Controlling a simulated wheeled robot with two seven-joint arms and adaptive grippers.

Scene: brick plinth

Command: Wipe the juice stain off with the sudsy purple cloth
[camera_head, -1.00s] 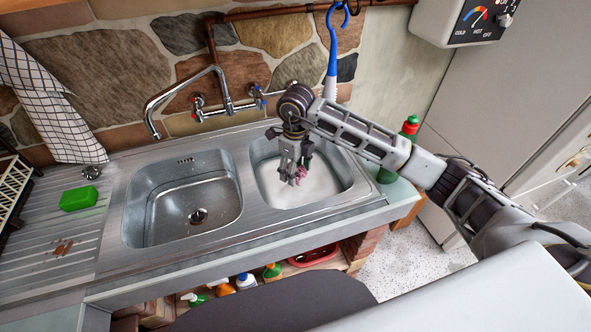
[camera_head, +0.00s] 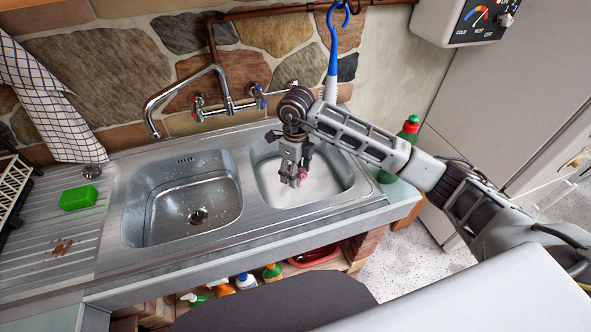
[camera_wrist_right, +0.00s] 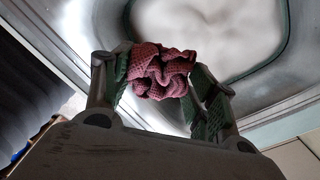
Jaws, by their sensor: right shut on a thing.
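My right gripper (camera_head: 292,180) is over the right basin (camera_head: 335,177), which holds white suds (camera_head: 312,190). It is shut on a crumpled pink-purple cloth (camera_head: 301,174). In the right wrist view the cloth (camera_wrist_right: 162,72) is bunched between the two fingers, with the suds behind it. I cannot tell whether the cloth touches the suds. The reddish-brown juice stain (camera_head: 62,247) is on the ridged drainboard (camera_head: 50,225) at the far left, well away from my right gripper. My left gripper is not in view.
The empty left basin (camera_head: 180,200) lies between the suds and the drainboard. A green sponge (camera_head: 78,198) sits behind the stain. The tap (camera_head: 185,92) arches behind the basins. A green bottle (camera_head: 404,140) stands at the right, and a dish rack (camera_head: 12,195) at the left edge.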

